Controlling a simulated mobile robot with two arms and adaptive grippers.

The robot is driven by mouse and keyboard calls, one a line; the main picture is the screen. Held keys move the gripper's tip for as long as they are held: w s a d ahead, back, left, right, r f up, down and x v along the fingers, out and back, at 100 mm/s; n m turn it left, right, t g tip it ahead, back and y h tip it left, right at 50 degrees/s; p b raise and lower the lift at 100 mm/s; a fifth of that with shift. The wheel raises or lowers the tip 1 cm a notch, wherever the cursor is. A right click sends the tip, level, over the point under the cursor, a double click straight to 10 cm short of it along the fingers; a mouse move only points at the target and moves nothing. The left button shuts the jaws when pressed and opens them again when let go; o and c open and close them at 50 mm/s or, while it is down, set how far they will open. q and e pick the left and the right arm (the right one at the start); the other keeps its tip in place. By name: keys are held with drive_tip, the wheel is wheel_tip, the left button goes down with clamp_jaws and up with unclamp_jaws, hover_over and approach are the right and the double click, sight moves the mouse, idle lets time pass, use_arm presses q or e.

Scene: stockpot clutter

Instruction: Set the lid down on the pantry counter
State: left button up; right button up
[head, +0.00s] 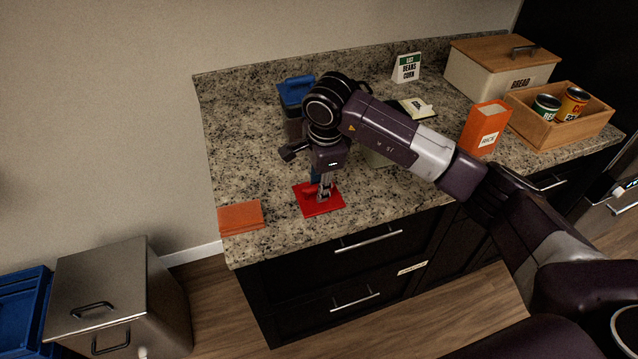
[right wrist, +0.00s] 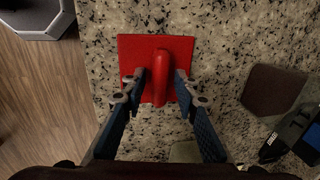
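The lid is a flat red square (head: 309,208) with a raised red bar handle. It lies flat on the speckled granite pantry counter (head: 272,185), near the front edge. In the right wrist view the lid (right wrist: 130,57) is whole, with its handle (right wrist: 161,75) running down the middle. My right gripper (head: 323,194) points down over the lid. Its two fingers (right wrist: 160,88) stand on either side of the handle, with a narrow gap on both sides, so it is open around it. My left gripper is out of view.
Behind stand a blue-lidded canister (head: 296,88), a sign (head: 407,67) and a bread box (head: 500,75). An orange rice box (head: 484,128) and a wooden crate (head: 550,129) with cans stand right. A steel bin (head: 110,290) is below left.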

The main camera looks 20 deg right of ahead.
sight(322, 203)
drive_tip(key=shift+r, duration=0.15)
drive_tip(key=shift+r, duration=0.2)
wheel_tip(322, 203, up, 12)
drive_tip(key=s+b, duration=0.2)
drive_tip(key=shift+s+f, duration=0.15)
drive_tip(key=shift+f, duration=0.1)
